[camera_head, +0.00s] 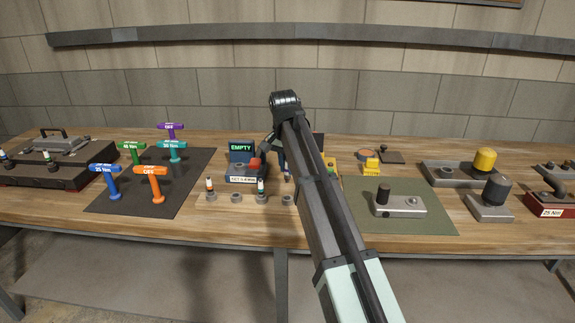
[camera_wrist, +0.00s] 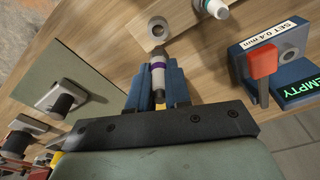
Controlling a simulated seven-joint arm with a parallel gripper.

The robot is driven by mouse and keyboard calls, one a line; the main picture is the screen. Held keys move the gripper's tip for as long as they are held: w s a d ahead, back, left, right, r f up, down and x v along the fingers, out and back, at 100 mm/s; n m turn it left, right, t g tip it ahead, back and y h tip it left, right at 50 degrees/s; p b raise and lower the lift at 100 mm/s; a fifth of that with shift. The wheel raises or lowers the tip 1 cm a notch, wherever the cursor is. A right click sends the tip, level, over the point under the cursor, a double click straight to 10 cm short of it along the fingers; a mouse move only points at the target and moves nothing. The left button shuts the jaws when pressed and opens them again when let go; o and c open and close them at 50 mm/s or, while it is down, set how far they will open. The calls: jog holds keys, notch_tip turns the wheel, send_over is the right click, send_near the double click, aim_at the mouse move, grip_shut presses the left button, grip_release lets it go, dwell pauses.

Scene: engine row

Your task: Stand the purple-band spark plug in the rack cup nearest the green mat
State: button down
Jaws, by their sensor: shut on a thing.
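The purple-band spark plug (camera_wrist: 158,78) is white with a purple band and a metal end. My gripper (camera_wrist: 159,88) is shut on it in the wrist view, with a blue finger on each side. In the head view a little of the plug (camera_head: 287,177) shows beside my arm. The rack cup nearest the green mat (camera_head: 287,199) looks empty; in the wrist view this cup (camera_wrist: 158,28) lies just beyond the plug's metal end. The plug appears above the cup; whether they touch is unclear. The green mat (camera_head: 437,222) lies right of the cups.
A teal-band plug (camera_head: 261,187) stands in the neighbouring cup, and an orange-band plug (camera_head: 210,186) stands in the leftmost cup. Another cup (camera_head: 236,198) between them is empty. A gap-setting block with an EMPTY display (camera_head: 241,150) and a red knob (camera_head: 255,163) stands behind the cups.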

aim_at(287, 178)
jog(key=shift+f, duration=0.3)
jog(key=shift+f, duration=3.35)
jog(key=c, duration=1)
grip_release()
